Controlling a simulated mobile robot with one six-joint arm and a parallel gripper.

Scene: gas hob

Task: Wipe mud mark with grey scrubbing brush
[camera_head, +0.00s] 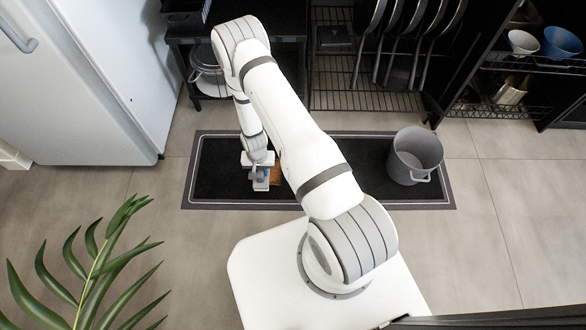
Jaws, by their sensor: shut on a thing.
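My gripper (260,171) points down over the left part of the black mat (220,180) on the floor. It is shut on a small grey thing, the grey scrubbing brush (261,185), which is largely hidden under the fingers. A brown patch, which looks like the mud mark (276,174), shows on the mat just right of the gripper. My arm hides part of it. I cannot tell whether the brush touches the mat or the mark.
A grey bucket (414,153) stands on the mat's right end. A white fridge (80,90) is at the left, and a plant (95,265) is at the lower left. Black racks with pans (400,40) and bowls (562,42) line the back. Floor to the right is clear.

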